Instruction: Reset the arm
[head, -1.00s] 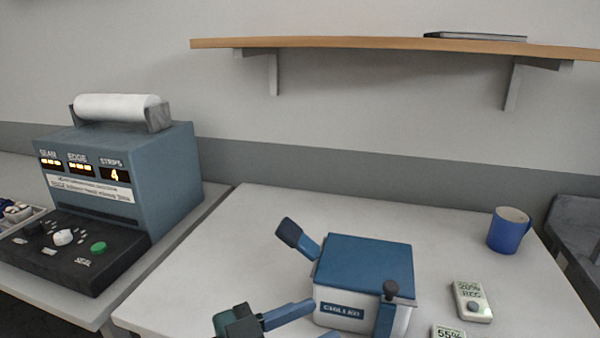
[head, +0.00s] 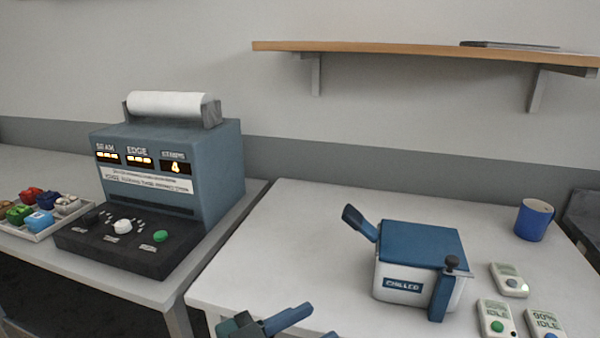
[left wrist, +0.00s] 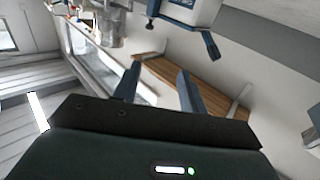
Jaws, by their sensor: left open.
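My left gripper (head: 318,322) is at the bottom edge of the head view, over the near edge of the white table. It is open and partly cut off by the frame. In the left wrist view its two fingers (left wrist: 158,72) stand apart with nothing between them. The blue-lidded box marked CHILLED (head: 404,280) stands on the table (head: 275,225) beyond and to the right of the gripper, apart from it in the head view. The box also shows at the top of the left wrist view (left wrist: 190,12). My right gripper is not in view.
A blue-grey machine (head: 215,165) with a paper roll stands at the left. Beside it is a tray (head: 45,235) of small coloured items. A blue mug (head: 533,220) and several small display units (head: 509,280) are at the right. A wooden shelf (head: 420,49) hangs above.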

